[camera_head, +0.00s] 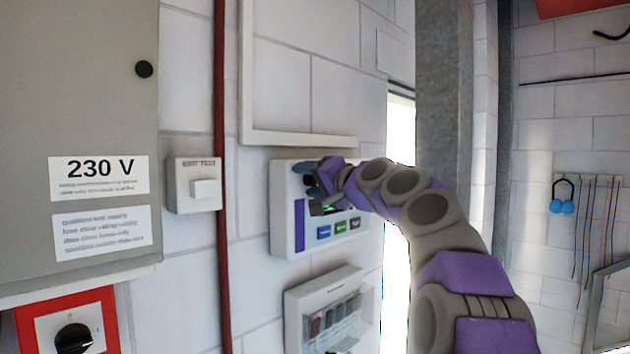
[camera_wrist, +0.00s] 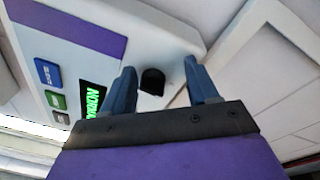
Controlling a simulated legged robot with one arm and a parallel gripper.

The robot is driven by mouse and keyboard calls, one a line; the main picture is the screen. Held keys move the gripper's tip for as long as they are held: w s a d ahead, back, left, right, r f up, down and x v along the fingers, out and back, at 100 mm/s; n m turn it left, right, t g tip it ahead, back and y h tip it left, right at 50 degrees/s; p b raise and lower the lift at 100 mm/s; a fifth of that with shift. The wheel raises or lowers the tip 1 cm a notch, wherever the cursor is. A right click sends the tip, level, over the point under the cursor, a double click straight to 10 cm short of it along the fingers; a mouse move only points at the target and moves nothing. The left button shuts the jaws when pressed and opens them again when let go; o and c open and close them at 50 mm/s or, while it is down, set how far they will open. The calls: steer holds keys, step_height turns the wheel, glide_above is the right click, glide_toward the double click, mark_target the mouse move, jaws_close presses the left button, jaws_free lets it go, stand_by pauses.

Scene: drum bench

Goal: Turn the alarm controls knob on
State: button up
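The alarm control panel (camera_head: 284,237) is a white box with a purple stripe on the wall, in the middle of the head view. It also fills the upper left of the wrist view (camera_wrist: 150,38). Its black knob (camera_wrist: 152,81) shows in the wrist view between the two fingers, apart from both. A green lit display (camera_wrist: 93,98) reads partly "NORM". My gripper (camera_wrist: 165,85) is open, with its blue-grey fingers on either side of the knob. In the head view my gripper (camera_head: 308,178) is at the panel's top and hides the knob.
A white box with a row of switches (camera_head: 292,322) is just below the panel. A red pipe (camera_head: 221,180) and a small switch box (camera_head: 193,186) are to the left, beside a grey 230 V cabinet (camera_head: 70,30). A metal column (camera_head: 443,80) stands to the right.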

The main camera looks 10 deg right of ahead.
steer(key=shift+w+d+f, duration=0.2)
steer(key=shift+w+d, duration=0.5)
steer(key=shift+d, duration=0.2)
steer(key=c, duration=0.3)
steer(key=shift+d, duration=0.2)
steer(key=shift+c, duration=0.8)
steer(key=shift+s, duration=0.1)
steer(key=shift+c, duration=0.7)
steer(key=shift+a, duration=0.3)
steer(key=shift+c, duration=1.4)
steer(key=shift+d, duration=0.1)
